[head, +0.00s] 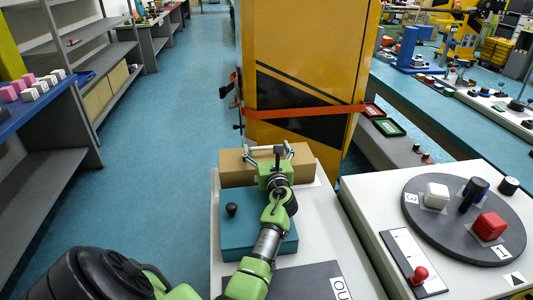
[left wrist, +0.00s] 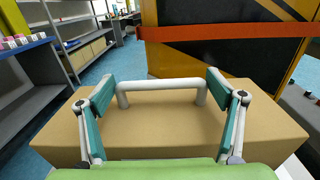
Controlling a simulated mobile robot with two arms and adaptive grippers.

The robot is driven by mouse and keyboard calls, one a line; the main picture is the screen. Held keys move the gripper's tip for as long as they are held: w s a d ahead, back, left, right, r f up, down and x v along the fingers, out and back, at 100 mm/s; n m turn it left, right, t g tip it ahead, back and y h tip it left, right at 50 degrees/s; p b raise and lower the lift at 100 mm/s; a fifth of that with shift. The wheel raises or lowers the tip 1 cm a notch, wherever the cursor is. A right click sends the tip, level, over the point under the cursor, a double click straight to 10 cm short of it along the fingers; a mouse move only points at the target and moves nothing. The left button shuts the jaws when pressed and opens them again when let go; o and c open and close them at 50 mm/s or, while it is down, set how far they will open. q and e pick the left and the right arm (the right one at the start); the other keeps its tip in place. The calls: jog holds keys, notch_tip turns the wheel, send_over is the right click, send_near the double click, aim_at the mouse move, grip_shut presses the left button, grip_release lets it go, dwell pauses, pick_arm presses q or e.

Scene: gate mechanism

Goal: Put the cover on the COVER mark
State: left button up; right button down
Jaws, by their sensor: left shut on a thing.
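The cover appears to be a tan box (head: 236,170) with a light bar handle on top, at the back of the pale bench top; it fills the lower part of the left wrist view (left wrist: 155,135). No mark reading COVER can be read. My right gripper is not in view.
A teal block (head: 236,240) with a black knob and a dark plate (head: 305,285) lettered "OU" lie nearer me. On the right, a round dark table (head: 455,240) carries white and red blocks. A yellow cabinet (head: 300,70) with an orange bar (head: 310,112) stands behind the box.

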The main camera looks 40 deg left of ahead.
pick_arm(q)
jog(key=shift+f, duration=0.25)
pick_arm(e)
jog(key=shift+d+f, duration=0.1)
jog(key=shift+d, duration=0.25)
pick_arm(q)
jog(key=shift+f, duration=0.1)
jog(key=o, duration=1.5)
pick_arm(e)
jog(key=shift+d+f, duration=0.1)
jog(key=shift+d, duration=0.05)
pick_arm(q)
jog(key=shift+r, duration=0.25)
jog(key=v, duration=1.2)
jog(key=shift+s+f, duration=0.1)
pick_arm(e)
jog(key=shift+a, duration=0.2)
